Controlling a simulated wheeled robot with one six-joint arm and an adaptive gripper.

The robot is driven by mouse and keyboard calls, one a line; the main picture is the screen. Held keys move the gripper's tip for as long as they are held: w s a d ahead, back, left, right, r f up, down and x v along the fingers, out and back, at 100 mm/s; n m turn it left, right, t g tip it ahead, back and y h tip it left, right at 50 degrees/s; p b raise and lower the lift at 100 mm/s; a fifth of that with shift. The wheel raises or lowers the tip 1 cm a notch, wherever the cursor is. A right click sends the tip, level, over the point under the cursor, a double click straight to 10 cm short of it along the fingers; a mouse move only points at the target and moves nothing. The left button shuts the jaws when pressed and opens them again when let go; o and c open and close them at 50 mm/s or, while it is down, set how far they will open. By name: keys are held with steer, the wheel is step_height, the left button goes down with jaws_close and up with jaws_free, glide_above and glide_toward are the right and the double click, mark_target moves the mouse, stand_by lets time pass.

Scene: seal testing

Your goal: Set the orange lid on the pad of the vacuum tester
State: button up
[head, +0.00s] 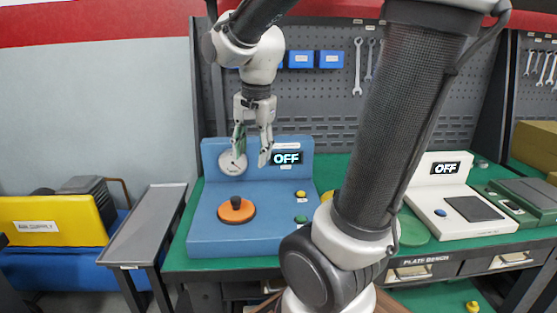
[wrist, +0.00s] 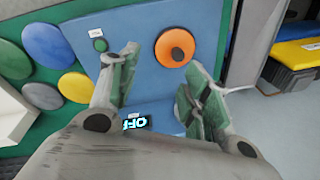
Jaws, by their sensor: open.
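The orange lid (head: 237,214), a round disc with a dark knob, sits on the top of the blue vacuum tester (head: 262,238), at the left of its deck. The pad is not visible; I cannot tell if it is under the lid. The lid also shows in the wrist view (wrist: 164,58). My gripper (head: 251,160) is open and empty, pointing down above the back of the tester, in front of its gauge (head: 228,168) and OFF display (head: 287,158). In the wrist view my open fingers (wrist: 161,62) are apart from the lid, which appears beyond them.
A yellow button (head: 301,194) and a green button (head: 301,219) are right of the lid. A white device (head: 463,220) stands further right. Several coloured discs, one green (wrist: 42,42), lie beside the tester. A grey side table (head: 148,225) stands at left.

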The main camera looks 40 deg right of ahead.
steer(key=s+r+n+t, duration=0.1)
steer(key=s+n+t, duration=0.1)
steer(key=s+n, duration=0.9)
steer(key=shift+s+d+r+n, duration=0.15)
steer(key=shift+d+r+n, duration=0.15)
steer(key=shift+r+n, duration=0.15)
steer(key=shift+s, duration=0.1)
